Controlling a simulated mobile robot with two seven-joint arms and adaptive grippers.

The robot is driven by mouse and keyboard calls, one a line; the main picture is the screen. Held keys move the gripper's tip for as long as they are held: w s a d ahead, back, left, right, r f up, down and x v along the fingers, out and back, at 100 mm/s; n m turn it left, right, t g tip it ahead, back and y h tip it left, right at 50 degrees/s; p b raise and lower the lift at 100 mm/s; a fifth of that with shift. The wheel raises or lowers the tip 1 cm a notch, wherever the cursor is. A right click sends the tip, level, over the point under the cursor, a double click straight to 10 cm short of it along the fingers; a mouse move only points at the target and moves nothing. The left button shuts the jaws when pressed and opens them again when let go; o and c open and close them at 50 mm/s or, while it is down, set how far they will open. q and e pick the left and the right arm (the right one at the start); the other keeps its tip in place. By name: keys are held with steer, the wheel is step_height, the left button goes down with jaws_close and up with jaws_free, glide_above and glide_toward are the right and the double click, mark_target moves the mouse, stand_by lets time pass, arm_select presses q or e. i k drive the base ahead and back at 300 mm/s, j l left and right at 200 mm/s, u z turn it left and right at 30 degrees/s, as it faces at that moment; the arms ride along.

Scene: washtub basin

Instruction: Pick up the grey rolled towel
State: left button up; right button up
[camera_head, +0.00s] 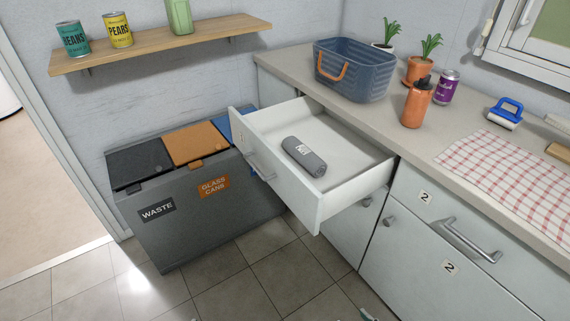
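The grey rolled towel (304,157) lies in the open white drawer (345,148), close to the drawer's front side. It is a short dark grey roll with a small white label, lying at a slant. Nothing touches it except the drawer floor. Neither of my grippers can be made out in the head view. Only a small pale fragment shows at the bottom edge, and I cannot tell what it is.
A grey waste bin (190,228) stands beside the drawer. The counter above holds a blue basket (353,72), an orange bottle (416,104), a purple can (447,88), plants and a checked cloth (510,170). The tiled floor (250,280) in front is clear.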

mark_target(315, 165)
steer(key=z, duration=0.95)
steer(key=i+j+z, duration=0.2)
steer(key=j, duration=0.15)
steer(key=j+z, duration=0.2)
steer(key=j, duration=0.1)
